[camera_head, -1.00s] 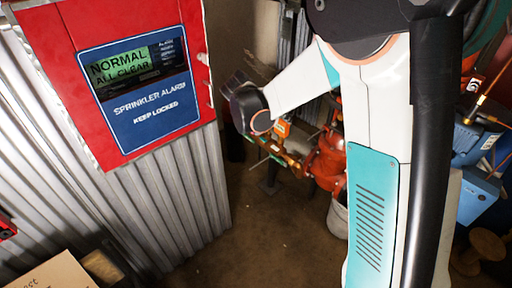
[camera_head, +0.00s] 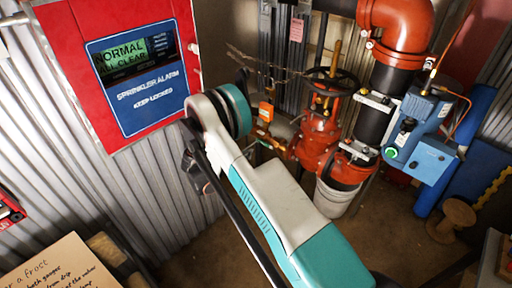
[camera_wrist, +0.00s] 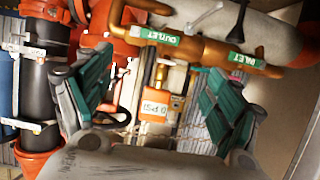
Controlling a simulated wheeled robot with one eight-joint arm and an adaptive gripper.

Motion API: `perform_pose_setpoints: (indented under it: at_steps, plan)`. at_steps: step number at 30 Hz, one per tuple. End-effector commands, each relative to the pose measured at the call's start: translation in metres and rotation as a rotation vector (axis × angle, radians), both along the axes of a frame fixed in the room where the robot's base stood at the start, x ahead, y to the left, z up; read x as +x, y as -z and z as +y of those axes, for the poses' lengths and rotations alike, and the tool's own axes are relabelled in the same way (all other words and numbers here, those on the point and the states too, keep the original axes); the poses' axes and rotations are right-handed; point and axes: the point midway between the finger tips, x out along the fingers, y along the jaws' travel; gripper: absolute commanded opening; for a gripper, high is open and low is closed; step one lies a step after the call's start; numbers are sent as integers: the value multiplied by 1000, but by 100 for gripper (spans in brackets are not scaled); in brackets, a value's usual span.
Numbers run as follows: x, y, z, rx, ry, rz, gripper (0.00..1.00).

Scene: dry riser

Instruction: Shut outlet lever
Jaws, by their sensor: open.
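In the wrist view, a brass pipe carries a green OUTLET label (camera_wrist: 158,36) and a green INLET label (camera_wrist: 246,60). A pale lever (camera_wrist: 205,17) sticks up at a slant from the brass pipe beside the OUTLET label. A dark lever (camera_wrist: 238,22) stands near the INLET label. My gripper (camera_wrist: 160,66) is open and empty, its teal fingers apart on either side of an orange 0 PSI gauge (camera_wrist: 156,106). The levers lie beyond the fingertips, and no contact shows. In the head view my arm partly hides the brass pipework.
A red sprinkler alarm panel (camera_head: 130,75) is on the corrugated wall at left. Red valve piping with a black handwheel (camera_head: 330,82), a white bucket (camera_head: 337,198) and a blue unit (camera_head: 418,130) stand at right. A cardboard sign (camera_head: 58,268) is at lower left.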

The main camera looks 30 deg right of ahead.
Motion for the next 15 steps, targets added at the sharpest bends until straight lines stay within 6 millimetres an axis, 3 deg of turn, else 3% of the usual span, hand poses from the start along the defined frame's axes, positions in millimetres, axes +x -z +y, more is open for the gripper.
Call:
perform_pose_setpoints:
  at_steps: [7,15]
  plan:
    - [5,12,-16,-4,6,-8,84]
    - [21,33,-60,-4,7,-8,84]
